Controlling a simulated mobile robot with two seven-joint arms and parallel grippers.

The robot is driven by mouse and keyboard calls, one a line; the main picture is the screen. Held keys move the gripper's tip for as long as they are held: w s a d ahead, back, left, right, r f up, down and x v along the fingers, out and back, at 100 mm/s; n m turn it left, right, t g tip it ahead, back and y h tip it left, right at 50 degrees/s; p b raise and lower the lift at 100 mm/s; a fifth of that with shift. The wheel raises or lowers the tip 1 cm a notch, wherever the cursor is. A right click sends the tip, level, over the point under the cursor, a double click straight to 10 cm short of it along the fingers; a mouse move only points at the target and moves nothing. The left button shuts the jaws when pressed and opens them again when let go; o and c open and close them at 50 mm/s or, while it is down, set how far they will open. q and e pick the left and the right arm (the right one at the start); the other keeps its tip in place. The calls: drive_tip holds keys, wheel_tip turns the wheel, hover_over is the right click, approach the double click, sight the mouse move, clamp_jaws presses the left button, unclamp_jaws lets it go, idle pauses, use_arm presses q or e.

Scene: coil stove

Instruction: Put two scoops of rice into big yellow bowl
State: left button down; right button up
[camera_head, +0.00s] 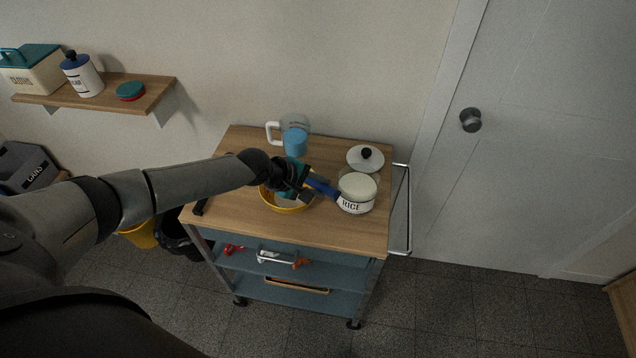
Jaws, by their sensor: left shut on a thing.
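The big yellow bowl (284,209) stands on the wooden top of the cart, partly hidden by my left gripper and arm. The rice jar (356,206), white and labelled RICE, stands open to its right, with white rice (358,185) near its rim. My left gripper (304,187) is above the bowl's right side, shut on a blue scoop (322,186). The blue part points right toward the jar; whether it touches the jar, and what it carries, I cannot tell. My right gripper is not in view.
A white lid with a dark knob (366,158) lies behind the jar. A measuring cup with blue contents (295,142) stands at the back of the cart top (335,235). A metal rail (407,215) runs along the right side. The front of the top is clear.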

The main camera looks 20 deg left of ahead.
use_arm(q)
drive_tip(key=shift+w+d+r+g+y+p, duration=0.15)
drive_tip(key=shift+w+g+p, duration=0.1)
drive_tip(key=shift+g, duration=0.3)
drive_tip(key=shift+w+r+g+y+p, duration=0.1)
drive_tip(key=shift+g+y+p, duration=0.1)
drive_tip(key=shift+g, duration=0.65)
drive_tip(key=shift+w+g, duration=0.15)
drive_tip(key=shift+g, duration=0.65)
drive_tip(key=shift+w+f+g+y+b, duration=0.1)
drive_tip(key=shift+g+y+b, duration=0.15)
drive_tip(key=shift+g+b, duration=0.05)
drive_tip(key=shift+r+g, duration=0.2)
drive_tip(key=shift+g, duration=0.1)
drive_tip(key=shift+r+p, duration=0.85)
drive_tip(key=shift+p, duration=0.35)
